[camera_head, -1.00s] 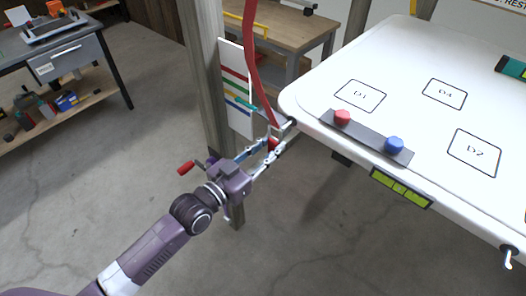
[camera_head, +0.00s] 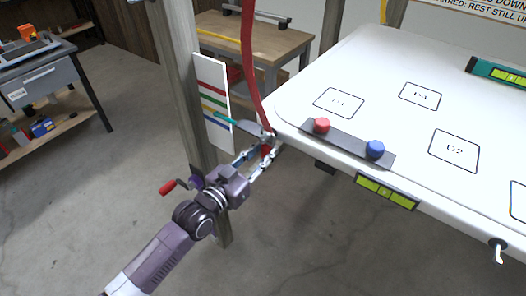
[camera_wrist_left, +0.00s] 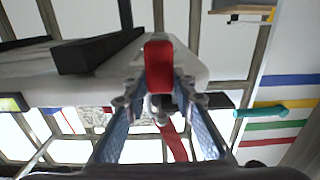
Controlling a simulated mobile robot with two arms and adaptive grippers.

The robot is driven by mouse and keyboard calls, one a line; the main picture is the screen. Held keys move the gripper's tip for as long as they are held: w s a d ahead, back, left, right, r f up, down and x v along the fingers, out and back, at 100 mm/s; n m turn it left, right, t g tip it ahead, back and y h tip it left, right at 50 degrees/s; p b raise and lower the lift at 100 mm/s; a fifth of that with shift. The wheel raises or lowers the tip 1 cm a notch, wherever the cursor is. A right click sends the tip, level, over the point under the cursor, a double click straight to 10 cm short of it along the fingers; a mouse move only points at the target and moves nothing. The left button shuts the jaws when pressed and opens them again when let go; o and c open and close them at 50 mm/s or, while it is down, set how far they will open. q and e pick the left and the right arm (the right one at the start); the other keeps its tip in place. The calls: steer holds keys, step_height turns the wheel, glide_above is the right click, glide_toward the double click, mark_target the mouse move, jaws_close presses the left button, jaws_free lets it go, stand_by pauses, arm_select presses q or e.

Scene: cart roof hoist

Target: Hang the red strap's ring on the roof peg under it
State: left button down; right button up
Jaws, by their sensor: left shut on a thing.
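The red strap (camera_head: 249,62) hangs from above the top edge of the head view down to the near left corner of the white roof (camera_head: 300,112). My left gripper (camera_head: 267,148) is at that corner, shut on the red strap's lower end. In the left wrist view, a red piece (camera_wrist_left: 158,65) stands between the fingertips, and more red strap (camera_wrist_left: 175,142) shows behind. The ring and the roof peg cannot be told apart clearly at the fingertips; the fingers partly hide that spot. My right gripper is in neither view.
A post (camera_head: 182,85) with a colour-striped board (camera_head: 212,98) and teal pointer stands left of the roof corner. A red-handled crank (camera_head: 168,187) is close to my left wrist. On the roof, a dark bar (camera_head: 345,143) carries a red and a blue knob. A level (camera_head: 386,191) is on the roof's front edge.

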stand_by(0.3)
arm_select(q)
steer(key=c, duration=1.5)
jaws_free()
steer(key=shift+c, duration=0.2)
steer(key=v, duration=1.2)
